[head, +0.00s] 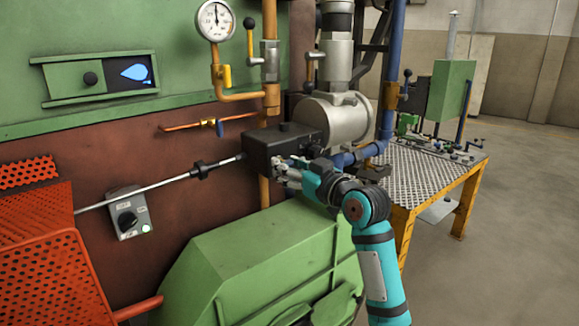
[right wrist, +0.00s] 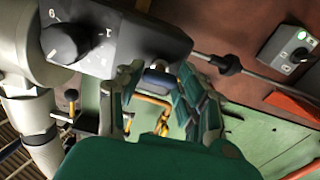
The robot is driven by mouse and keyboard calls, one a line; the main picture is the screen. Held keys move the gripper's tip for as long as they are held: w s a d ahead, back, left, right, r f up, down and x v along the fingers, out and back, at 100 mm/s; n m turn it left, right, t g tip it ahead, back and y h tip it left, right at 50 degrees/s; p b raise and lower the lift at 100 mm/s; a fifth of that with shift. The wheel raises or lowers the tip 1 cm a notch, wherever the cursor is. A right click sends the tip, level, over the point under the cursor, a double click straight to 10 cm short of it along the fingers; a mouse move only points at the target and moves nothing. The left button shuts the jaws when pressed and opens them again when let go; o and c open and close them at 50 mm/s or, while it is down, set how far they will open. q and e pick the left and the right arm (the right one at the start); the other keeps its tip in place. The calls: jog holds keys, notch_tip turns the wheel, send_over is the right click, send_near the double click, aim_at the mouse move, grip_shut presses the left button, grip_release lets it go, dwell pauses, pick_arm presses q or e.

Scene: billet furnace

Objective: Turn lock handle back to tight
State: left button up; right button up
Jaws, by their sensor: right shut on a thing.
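My right gripper (head: 284,174) reaches in from the lower right to the front of the black box (head: 262,152) beside the grey cylinder. In the right wrist view its two fingers (right wrist: 158,88) stand on either side of a small grey-blue piece at the box's lower edge, which I take to be the lock handle (right wrist: 158,74). The gripper is shut on it. The fingers hide most of the handle, so I cannot tell its exact angle. The box also carries a round black knob (right wrist: 66,43) with 0 and 1 marks. My left gripper is not in view.
A rod (head: 150,191) runs from the orange mesh guard (head: 45,250) to the box. A switch box (head: 130,213) is on the red wall. The green housing (head: 265,255) lies below my gripper. A perforated table (head: 425,180) stands right; open floor lies beyond.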

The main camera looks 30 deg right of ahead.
jog(key=shift+c, duration=1)
jog(key=shift+m+p, duration=0.5)
jog(key=shift+p, duration=0.1)
jog(key=o, duration=1.2)
jog(key=shift+c, duration=0.2)
jog(key=s, duration=1.2)
jog(key=shift+d, duration=0.45)
jog(key=shift+f, duration=0.1)
